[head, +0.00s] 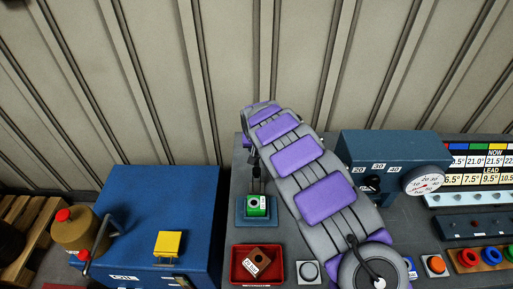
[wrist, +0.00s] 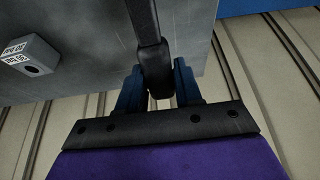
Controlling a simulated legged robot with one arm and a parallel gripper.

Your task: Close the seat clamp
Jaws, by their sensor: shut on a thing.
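The seat (head: 241,221) is a small teal base on the bench in the head view. A green block (head: 257,212) with a white label and a dark hole sits in it. The dark clamp lever (head: 257,184) stands up behind the block and looks raised, not lying over it. My gripper (head: 253,158) reaches it from above, small and partly hidden by my arm. In the wrist view, the blue fingers of my gripper (wrist: 159,92) are shut around the black lever bar (wrist: 146,28). The lever's hinge is unclear.
A blue cabinet (head: 200,205) with a yellow block (head: 168,243) stands left. A red tray (head: 240,262) holding a brown block (head: 262,261) and a grey button (head: 308,271) are in front. A blue gauge unit (head: 385,150) is right. My arm spans the middle.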

